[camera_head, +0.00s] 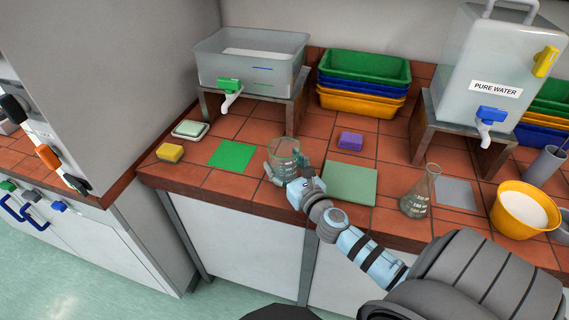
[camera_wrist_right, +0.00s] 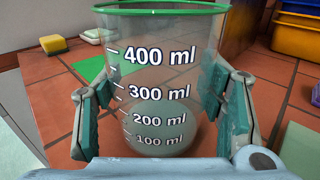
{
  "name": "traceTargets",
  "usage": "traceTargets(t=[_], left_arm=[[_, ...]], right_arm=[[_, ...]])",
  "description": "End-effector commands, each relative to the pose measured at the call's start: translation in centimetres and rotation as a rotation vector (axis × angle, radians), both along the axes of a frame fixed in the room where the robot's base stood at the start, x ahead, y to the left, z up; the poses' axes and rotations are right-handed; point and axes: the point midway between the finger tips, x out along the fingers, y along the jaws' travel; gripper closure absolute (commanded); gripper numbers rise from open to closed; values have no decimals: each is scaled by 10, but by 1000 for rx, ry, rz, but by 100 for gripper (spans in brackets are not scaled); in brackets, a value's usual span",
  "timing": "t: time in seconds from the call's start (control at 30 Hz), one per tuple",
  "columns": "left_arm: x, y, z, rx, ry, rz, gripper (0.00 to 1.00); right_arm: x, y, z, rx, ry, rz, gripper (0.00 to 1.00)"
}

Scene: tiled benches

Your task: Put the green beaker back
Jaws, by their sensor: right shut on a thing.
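The green beaker (camera_head: 285,153) is clear glass with a green rim and white volume marks. It is upright over the tiled bench near its front edge, with a little clear liquid at the bottom. In the wrist view the beaker (camera_wrist_right: 158,85) stands between the two finger pads of my right gripper (camera_wrist_right: 160,108), which is shut on it. The right gripper (camera_head: 284,172) also shows in the head view. I cannot tell whether the beaker's base touches the tiles. A bright green square mat (camera_head: 232,155) lies just left of the beaker, bare. My left gripper is out of view.
A pale green mat (camera_head: 350,183) lies right of the beaker, with a flask (camera_head: 421,192) farther right. A yellow sponge (camera_head: 170,152), a soap dish (camera_head: 190,129) and a purple block (camera_head: 350,141) lie nearby. A tank with a green tap (camera_head: 229,87) stands behind.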

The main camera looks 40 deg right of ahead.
Motion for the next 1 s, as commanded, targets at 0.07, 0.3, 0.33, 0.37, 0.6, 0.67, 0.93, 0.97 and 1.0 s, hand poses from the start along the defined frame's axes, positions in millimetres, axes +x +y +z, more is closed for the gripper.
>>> traceTargets(t=[0.07, 0.3, 0.33, 0.37, 0.6, 0.67, 0.93, 0.97, 1.0], left_arm=[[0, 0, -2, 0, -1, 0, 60], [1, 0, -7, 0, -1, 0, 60], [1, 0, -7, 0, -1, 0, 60], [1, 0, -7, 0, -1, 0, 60], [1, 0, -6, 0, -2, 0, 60], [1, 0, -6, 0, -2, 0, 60], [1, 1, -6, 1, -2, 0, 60], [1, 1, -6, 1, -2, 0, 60], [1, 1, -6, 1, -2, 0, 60]], right_arm=[[0, 0, -2, 0, -1, 0, 88], [0, 0, -7, 0, -1, 0, 88], [0, 0, -8, 0, -1, 0, 88], [0, 0, -7, 0, -1, 0, 32], [0, 0, -7, 0, 0, 0, 13], [0, 0, -7, 0, 0, 0, 13], [-15, 3, -8, -1, 3, 1, 13], [-21, 4, -8, -2, 4, 1, 13], [-31, 6, -7, -1, 3, 2, 13]])
